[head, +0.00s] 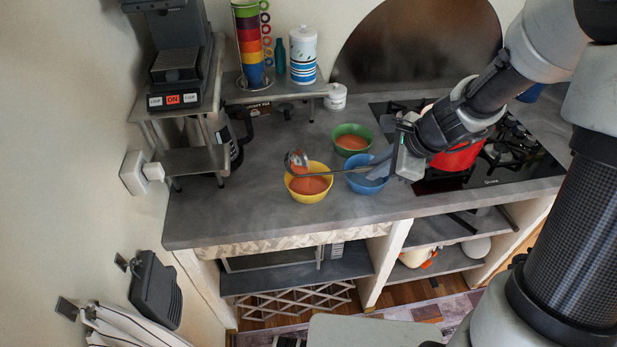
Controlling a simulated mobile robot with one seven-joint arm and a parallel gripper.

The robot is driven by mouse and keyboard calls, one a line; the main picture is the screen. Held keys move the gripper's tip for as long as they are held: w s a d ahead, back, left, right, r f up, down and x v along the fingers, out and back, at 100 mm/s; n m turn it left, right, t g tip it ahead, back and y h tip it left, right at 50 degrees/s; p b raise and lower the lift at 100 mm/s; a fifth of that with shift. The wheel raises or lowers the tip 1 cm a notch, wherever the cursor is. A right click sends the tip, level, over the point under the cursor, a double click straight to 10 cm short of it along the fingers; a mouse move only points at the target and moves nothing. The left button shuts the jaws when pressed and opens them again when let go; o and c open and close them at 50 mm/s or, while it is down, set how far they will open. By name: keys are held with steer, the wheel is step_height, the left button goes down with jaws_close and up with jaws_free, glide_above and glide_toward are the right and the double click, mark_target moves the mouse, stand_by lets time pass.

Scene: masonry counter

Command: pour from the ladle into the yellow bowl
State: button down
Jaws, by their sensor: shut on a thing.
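The yellow bowl (309,196) stands on the counter near its front edge, with orange-red liquid in it. The ladle's scoop (296,159) is tilted above the bowl's back left rim, and orange-red liquid shows at it, over the bowl. The ladle's handle (345,171) runs right to my gripper (395,160), which is shut on it above the counter. The fingertips are small and partly hidden in this view. A blue bowl (366,186) stands just right of the yellow bowl, under the handle; its inside is partly hidden.
A green bowl (352,130) with orange-red liquid stands behind. A red pot (462,154) is on the black stove (520,160) at right, partly hidden by my arm. A white jar (336,96), a shelf (275,92) and a coffee machine (180,55) are at the back left. Counter left of the yellow bowl is clear.

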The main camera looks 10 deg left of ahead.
steer(key=shift+d, duration=0.1)
steer(key=shift+d+f+b, duration=0.1)
steer(key=shift+f+b, duration=0.2)
steer(key=shift+b, duration=0.05)
steer(key=shift+s+d+f+t+y+b, duration=0.15)
steer(key=shift+d+f+y+b, duration=0.4)
steer(key=shift+b, duration=0.6)
steer(key=shift+s+d+f+t+y+b, duration=0.15)
steer(key=shift+d+f+y+b, duration=0.1)
steer(key=shift+f+b, duration=0.65)
